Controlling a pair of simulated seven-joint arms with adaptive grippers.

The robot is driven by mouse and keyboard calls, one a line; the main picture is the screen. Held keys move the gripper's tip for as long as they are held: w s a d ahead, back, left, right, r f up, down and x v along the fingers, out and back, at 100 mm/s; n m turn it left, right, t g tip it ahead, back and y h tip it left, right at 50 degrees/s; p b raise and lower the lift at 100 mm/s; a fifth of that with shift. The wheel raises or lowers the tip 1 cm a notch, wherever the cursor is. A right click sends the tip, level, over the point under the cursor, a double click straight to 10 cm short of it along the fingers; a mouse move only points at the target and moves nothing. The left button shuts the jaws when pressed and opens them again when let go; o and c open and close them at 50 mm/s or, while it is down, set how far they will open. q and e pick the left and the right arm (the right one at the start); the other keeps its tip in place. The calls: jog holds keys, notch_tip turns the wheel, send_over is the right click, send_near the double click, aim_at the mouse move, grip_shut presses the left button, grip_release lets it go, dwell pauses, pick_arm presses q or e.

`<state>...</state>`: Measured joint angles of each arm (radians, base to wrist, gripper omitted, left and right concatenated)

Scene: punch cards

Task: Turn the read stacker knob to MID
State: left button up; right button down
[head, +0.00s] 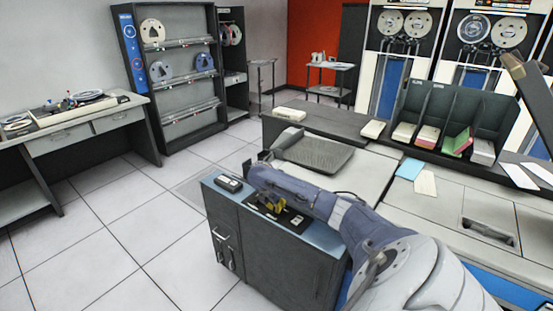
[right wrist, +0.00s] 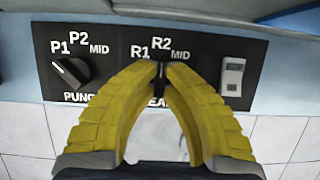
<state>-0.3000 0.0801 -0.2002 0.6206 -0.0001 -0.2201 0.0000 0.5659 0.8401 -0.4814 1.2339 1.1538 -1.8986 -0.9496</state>
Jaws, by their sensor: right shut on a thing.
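The read stacker knob (right wrist: 161,76) sits on a black panel (right wrist: 205,56) in the right wrist view, below the labels R1, R2 and MID. My right gripper (right wrist: 160,72) is shut on it, with yellow fingers on either side. Only a narrow dark strip of the knob shows, seemingly upright toward R2, but its exact setting is hard to tell. In the head view my right gripper (head: 273,204) is down at the panel on the blue-topped cabinet (head: 318,243), and the knob is hidden. My left gripper is not in view.
The punch knob (right wrist: 70,72), with labels P1, P2 and MID, is left of the fingers. A pale rocker switch (right wrist: 233,77) is close to their right. A small dark box (head: 229,183) lies on the cabinet top, left of the gripper.

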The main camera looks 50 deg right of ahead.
jog(key=m+g, duration=0.1)
jog(key=m, duration=0.3)
jog(key=shift+g, duration=0.3)
jog(key=shift+m+g+y, duration=0.5)
jog(key=shift+m+g, duration=0.3)
jog(key=shift+m, duration=1.4)
jog(key=c, duration=1.5)
grip_release()
jog(key=shift+w, duration=0.1)
jog(key=v, duration=1.2)
jog(key=shift+d, duration=0.15)
